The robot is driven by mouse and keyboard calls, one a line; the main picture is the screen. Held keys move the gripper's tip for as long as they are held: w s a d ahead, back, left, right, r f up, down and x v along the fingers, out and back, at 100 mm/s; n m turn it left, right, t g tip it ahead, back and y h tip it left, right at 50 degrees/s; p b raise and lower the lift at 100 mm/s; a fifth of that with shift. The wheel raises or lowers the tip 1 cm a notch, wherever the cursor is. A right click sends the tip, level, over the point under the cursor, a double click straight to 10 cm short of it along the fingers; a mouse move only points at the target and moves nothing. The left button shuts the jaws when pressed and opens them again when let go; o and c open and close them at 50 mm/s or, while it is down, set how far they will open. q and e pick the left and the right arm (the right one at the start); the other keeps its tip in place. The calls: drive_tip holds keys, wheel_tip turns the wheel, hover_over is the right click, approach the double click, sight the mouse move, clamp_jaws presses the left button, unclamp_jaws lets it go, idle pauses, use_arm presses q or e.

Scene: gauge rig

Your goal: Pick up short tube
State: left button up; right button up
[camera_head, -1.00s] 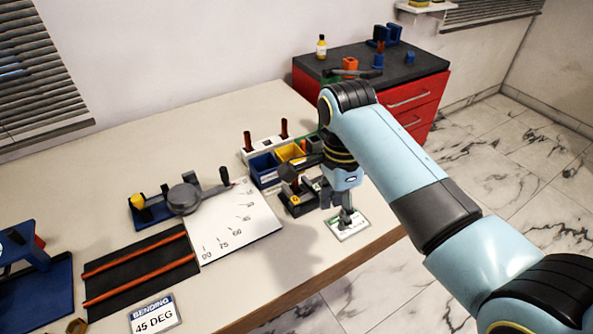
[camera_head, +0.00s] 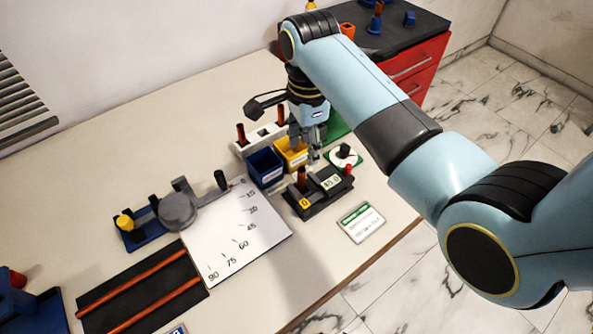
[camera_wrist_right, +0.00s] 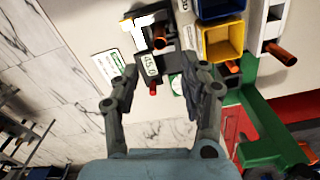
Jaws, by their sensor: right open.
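A short copper-coloured tube (camera_head: 301,178) stands upright in the black gauge block (camera_head: 318,197); it also shows in the wrist view (camera_wrist_right: 159,43). Two more copper tubes stand in a white rack (camera_head: 262,137), one at its left (camera_head: 240,133) and one at its right (camera_head: 281,115). I cannot tell by sight which tube is the short one. My right gripper (camera_head: 308,150) hangs above and behind the gauge block, near the yellow bin. My left gripper is out of view.
A blue bin (camera_head: 265,166) and a yellow bin (camera_head: 291,153) stand beside the rack. A white card (camera_head: 361,222) lies near the table edge. A bending plate with angle marks (camera_head: 240,235) and a dark mat with two long tubes (camera_head: 140,295) lie left.

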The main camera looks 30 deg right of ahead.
sight(302, 169)
wheel_tip(302, 169, down, 3)
drive_tip(key=shift+s+f, duration=0.1)
drive_tip(key=shift+f, duration=0.05)
drive_tip(key=shift+a+f, duration=0.1)
drive_tip(key=shift+f, duration=0.25)
drive_tip(key=f, duration=0.4)
drive_tip(key=shift+a+f, duration=0.3)
drive_tip(key=shift+c, duration=1.4)
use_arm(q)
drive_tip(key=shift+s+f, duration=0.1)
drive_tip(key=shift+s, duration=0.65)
use_arm(e)
clamp_jaws()
